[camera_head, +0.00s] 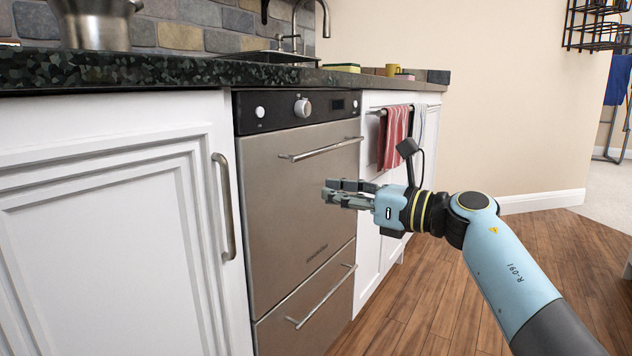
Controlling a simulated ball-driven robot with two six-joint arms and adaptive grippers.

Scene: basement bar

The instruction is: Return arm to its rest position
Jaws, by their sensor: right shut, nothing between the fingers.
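My right arm (505,262) comes in from the lower right, light blue and dark grey. It reaches left in front of the kitchen cabinets. My right gripper (326,191) is shut and empty. It appears in front of the right part of the steel dishwasher drawer front (290,200), with its fingers pointing left; I cannot tell the exact gap. My left gripper is not in view.
A dark speckled counter (150,72) runs along the top with a metal pot (95,28) on it. A white cabinet door (110,240) is at left. Striped towels (393,135) hang behind the arm. Wooden floor (440,310) is clear at right.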

